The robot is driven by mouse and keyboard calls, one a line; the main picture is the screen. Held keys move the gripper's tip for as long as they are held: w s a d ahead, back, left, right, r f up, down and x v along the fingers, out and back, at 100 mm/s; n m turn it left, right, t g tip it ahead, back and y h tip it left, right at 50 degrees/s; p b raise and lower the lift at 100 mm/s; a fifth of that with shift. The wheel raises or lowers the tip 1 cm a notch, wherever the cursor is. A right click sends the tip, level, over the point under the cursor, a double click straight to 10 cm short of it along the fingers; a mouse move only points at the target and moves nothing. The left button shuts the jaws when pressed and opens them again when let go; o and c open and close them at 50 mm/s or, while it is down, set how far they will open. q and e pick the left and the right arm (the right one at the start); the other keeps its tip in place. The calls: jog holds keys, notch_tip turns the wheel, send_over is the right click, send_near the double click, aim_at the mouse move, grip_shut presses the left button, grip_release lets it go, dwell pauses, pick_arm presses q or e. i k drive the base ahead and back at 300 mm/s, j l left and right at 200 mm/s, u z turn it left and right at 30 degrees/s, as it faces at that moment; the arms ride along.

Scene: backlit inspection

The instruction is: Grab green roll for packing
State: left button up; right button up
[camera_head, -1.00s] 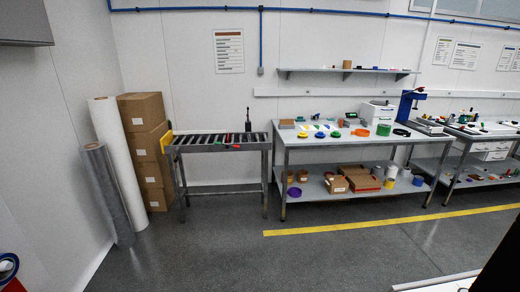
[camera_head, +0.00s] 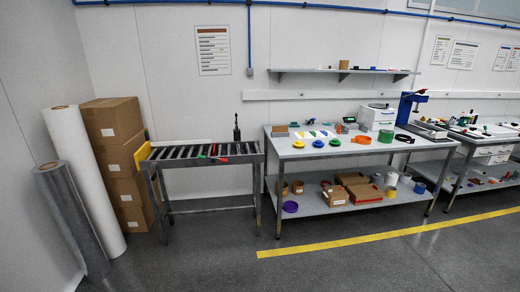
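A green roll (camera_head: 361,138) sits on the top of the middle workbench (camera_head: 420,144), right of the bench's centre. A black ring (camera_head: 404,138) lies to the right of the green roll. Neither of my grippers is in view.
A roller conveyor (camera_head: 205,153) stands left of the workbench. Stacked cartons (camera_head: 112,125) and tall white (camera_head: 85,170) and grey rolls (camera_head: 75,215) stand at the left wall. The floor (camera_head: 330,272) before the bench is clear, crossed by a yellow line (camera_head: 380,235).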

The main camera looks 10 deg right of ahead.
aim_at(385, 135)
jog(key=i+z, duration=0.3)
jog(key=i, duration=0.15)
jog(key=i+j+z, duration=0.3)
jog(key=i, duration=0.15)
jog(key=i+j+z, duration=0.15)
jog(key=i+z, duration=0.15)
jog(key=i, duration=0.15)
